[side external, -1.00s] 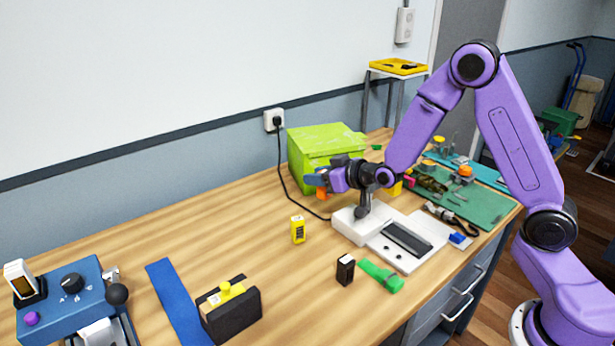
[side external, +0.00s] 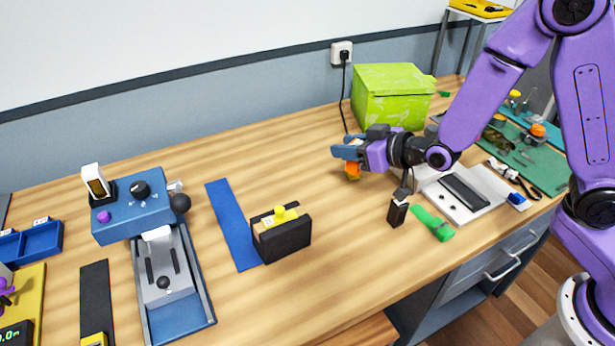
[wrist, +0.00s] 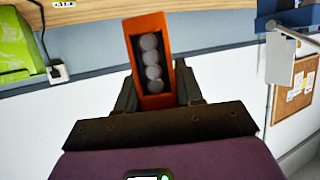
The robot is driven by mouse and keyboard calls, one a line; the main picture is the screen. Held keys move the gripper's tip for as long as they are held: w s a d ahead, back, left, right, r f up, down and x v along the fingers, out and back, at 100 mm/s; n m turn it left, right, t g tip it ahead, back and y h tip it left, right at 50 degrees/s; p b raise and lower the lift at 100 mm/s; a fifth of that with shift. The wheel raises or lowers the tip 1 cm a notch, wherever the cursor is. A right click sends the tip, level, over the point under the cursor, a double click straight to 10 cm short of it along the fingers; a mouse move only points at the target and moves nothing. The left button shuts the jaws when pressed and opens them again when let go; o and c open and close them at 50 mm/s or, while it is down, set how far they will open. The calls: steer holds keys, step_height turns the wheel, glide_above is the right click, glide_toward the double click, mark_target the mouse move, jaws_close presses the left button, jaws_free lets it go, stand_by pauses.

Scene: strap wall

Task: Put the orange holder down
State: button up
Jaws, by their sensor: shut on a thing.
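The orange holder (side external: 353,169) is between the fingers of my gripper (side external: 347,156) in the side view, over the wooden tabletop in front of the green box. In the wrist view, the orange holder (wrist: 165,88) is an open, long tray with several round grey ends in a row inside. The two dark fingers of my gripper (wrist: 158,94) press on its sides. My gripper is shut on the holder and points level, to the left in the side view. I cannot tell whether the holder touches the table.
The green box (side external: 395,95) stands behind my gripper. A small black block (side external: 397,212), a green piece (side external: 432,223) and a white machine (side external: 430,185) lie to the right. A black case (side external: 283,238) and blue strip (side external: 232,225) lie left. Bare wood lies between.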

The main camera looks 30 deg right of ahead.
steer(key=w+a+f, duration=0.1)
steer(key=w+f, duration=0.2)
steer(key=w, duration=0.1)
steer(key=w+a+f, duration=0.2)
steer(key=w+f, duration=0.1)
steer(key=w, duration=0.1)
steer(key=w+a+f, duration=0.1)
steer(key=w+f, duration=0.2)
steer(key=w, duration=0.1)
steer(key=shift+a, duration=0.15)
steer(key=shift+w+f, duration=0.1)
steer(key=shift+f, duration=1.65)
steer(key=shift+f, duration=0.2)
steer(key=o, duration=1.1)
steer(key=shift+r, duration=0.1)
